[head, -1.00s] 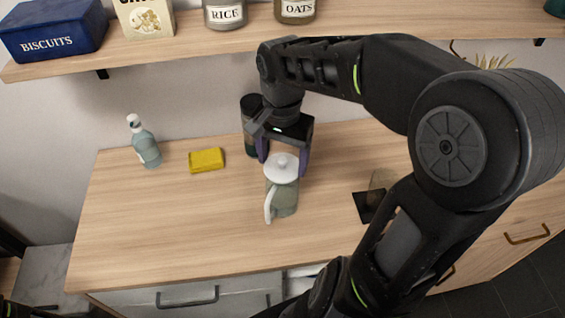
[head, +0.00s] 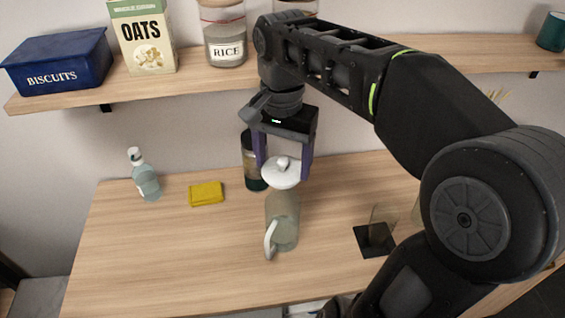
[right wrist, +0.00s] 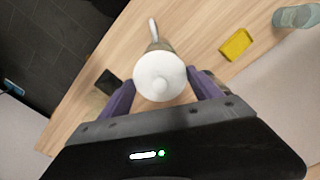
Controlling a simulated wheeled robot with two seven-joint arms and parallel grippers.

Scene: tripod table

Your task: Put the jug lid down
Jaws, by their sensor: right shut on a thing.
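The white round jug lid (head: 281,176) with a small knob is between the purple fingers of my right gripper (head: 284,168), which is shut on it. The lid is held level above the grey-green jug (head: 284,222), which stands upright on the counter with its white handle toward the front. The lid looks raised off the jug, though the size of the gap is hard to judge. In the right wrist view the lid (right wrist: 160,76) hides most of the jug; its handle (right wrist: 153,30) shows beyond. My left gripper is not in view.
A dark bottle (head: 249,150) stands close behind the jug. A yellow sponge (head: 206,194) and a clear bottle (head: 146,180) are to the left, a black square coaster (head: 374,240) to the right. A shelf (head: 190,75) with containers is above. The counter's front left is bare.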

